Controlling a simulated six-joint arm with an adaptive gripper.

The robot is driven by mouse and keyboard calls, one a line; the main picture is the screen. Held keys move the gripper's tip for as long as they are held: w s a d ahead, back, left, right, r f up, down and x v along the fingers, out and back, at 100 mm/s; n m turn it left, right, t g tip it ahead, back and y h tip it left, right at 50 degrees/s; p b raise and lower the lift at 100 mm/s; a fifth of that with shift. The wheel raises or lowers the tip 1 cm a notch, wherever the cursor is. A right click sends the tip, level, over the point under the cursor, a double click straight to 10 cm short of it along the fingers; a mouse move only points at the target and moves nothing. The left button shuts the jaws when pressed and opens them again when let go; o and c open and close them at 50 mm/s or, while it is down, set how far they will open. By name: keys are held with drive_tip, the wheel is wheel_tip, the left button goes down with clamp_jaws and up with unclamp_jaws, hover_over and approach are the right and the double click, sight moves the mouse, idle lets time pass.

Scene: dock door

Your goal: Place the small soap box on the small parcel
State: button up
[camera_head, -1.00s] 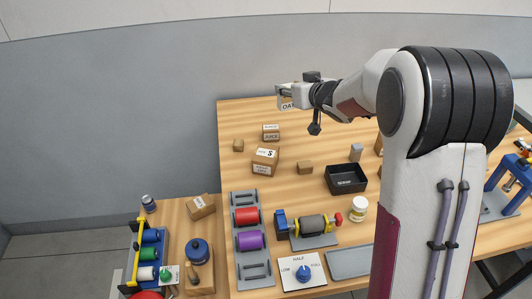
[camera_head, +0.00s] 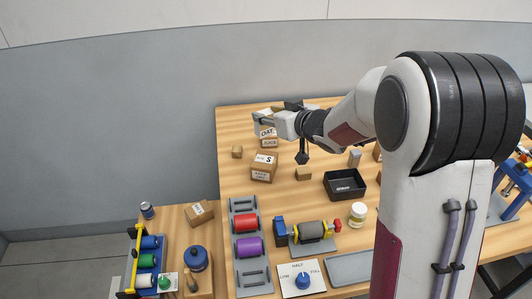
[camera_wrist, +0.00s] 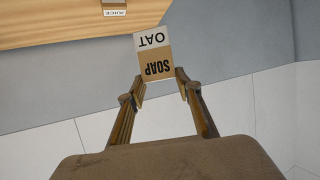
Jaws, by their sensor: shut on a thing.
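My gripper (camera_head: 262,124) is shut on the small soap box (camera_head: 267,132). In the wrist view the box (camera_wrist: 154,57) is white and brown, reads "OAT" and "SOAP" upside down, and sits between the fingertips. In the head view its "OAT" label faces the camera, and the gripper partly hides its top. The small parcel (camera_head: 263,168), a brown carton with a white "S" label, stands on the table in front of the juice box. The held box appears above and behind it in the head view, apart from it.
Small brown blocks (camera_head: 237,152) (camera_head: 304,174) stand either side. A black tray (camera_head: 345,186) is to the right. The table's back left is clear.

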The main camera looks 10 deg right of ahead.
sight(267, 131)
drive_tip(key=shift+f, duration=2.95)
drive_tip(key=shift+f, duration=1.85)
drive_tip(key=shift+f, duration=0.2)
drive_tip(key=o, duration=1.1)
drive_tip(key=shift+o, duration=0.2)
drive_tip(key=shift+r, duration=0.1)
drive_tip(key=shift+r, duration=0.1)
drive_tip(key=v, duration=1.2)
